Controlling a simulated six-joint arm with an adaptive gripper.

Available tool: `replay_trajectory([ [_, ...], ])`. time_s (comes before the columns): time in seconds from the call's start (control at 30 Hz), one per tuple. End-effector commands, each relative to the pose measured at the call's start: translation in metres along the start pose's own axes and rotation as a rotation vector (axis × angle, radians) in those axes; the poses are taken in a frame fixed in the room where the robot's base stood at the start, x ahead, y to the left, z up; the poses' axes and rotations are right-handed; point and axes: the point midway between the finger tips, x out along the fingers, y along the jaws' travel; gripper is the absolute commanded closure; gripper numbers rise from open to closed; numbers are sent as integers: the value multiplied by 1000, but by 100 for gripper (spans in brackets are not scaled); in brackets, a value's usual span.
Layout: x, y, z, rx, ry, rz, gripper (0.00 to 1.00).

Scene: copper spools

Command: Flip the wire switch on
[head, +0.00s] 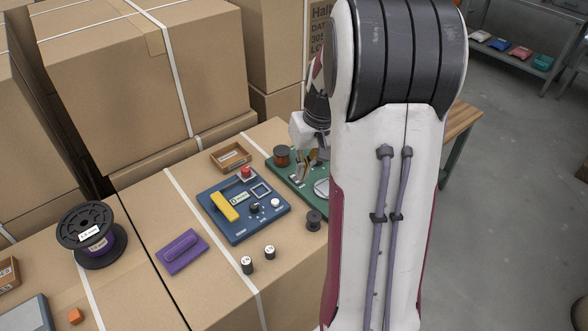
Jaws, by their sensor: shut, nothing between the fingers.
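A blue control panel (243,232) lies on the cardboard box top. It carries a yellow bar (224,206), a red button (246,172), a black knob (254,208), a white knob (275,202) and a small label. Right behind it is a green board (290,174) with a copper spool (282,156) and a pale round disc (322,187). I cannot tell which part is the wire switch; no switch label is readable. My gripper (311,162) is shut and empty, low over the green board. My arm hides the board's right part and some of the gripper.
A purple block (182,251), a black spool with purple wire (90,236), two small black-and-white cylinders (247,265), a small dark spool (314,219) and a brown tray (231,157) surround the panel. Tall cardboard boxes (120,80) stand behind. Open floor lies at right.

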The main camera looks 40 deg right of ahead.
Motion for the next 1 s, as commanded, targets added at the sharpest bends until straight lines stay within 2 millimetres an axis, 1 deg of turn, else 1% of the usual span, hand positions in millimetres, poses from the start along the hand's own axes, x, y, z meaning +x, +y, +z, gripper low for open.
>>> replay_trajectory([
  [0.03,6,8,-7,-6,4,-3,100],
  [0.1,12,16,-17,-21,14,-7,100],
  [0.27,23,31,-38,-71,42,-11,100],
  [0.3,24,34,-45,-90,54,-10,100],
  [0.4,25,38,-62,-142,84,-7,100],
  [0.5,18,40,-77,-198,121,3,100],
  [0.6,12,40,-88,-251,150,13,100],
  [0.8,11,41,-93,-335,165,24,100],
  [1.0,11,41,-92,-356,164,26,100],
])
